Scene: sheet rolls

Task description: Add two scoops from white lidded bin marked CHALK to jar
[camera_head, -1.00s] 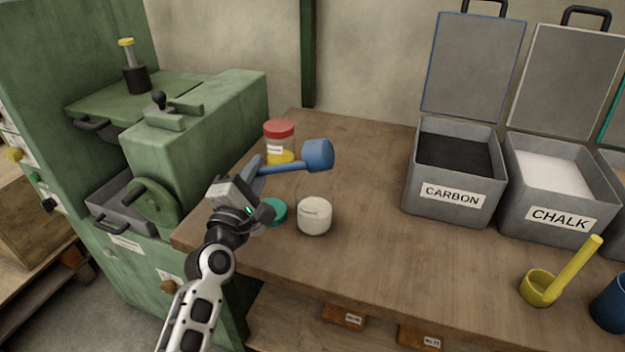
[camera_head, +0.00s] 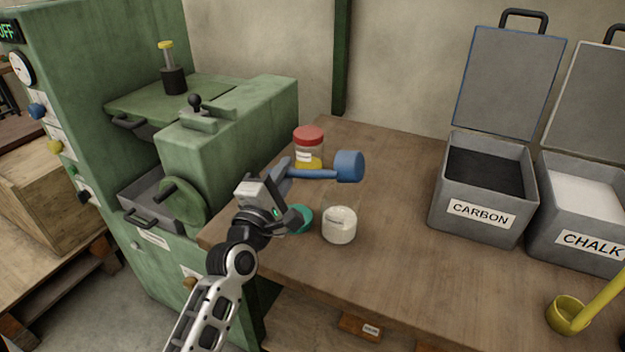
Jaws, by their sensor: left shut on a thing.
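My left gripper (camera_head: 283,194) is shut on the handle of a blue scoop (camera_head: 349,166). The scoop's cup is in the air above and behind the jar as seen here; what is inside it cannot be told. My right gripper is not in view.
The grey CARBON bin (camera_head: 480,227) stands open, left of the CHALK bin, holding black powder. A red-lidded jar (camera_head: 309,136) stands behind the blue scoop. A yellow scoop (camera_head: 570,316) is at the front right. A green machine (camera_head: 235,125) borders the bench on the left. Mid-bench is clear.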

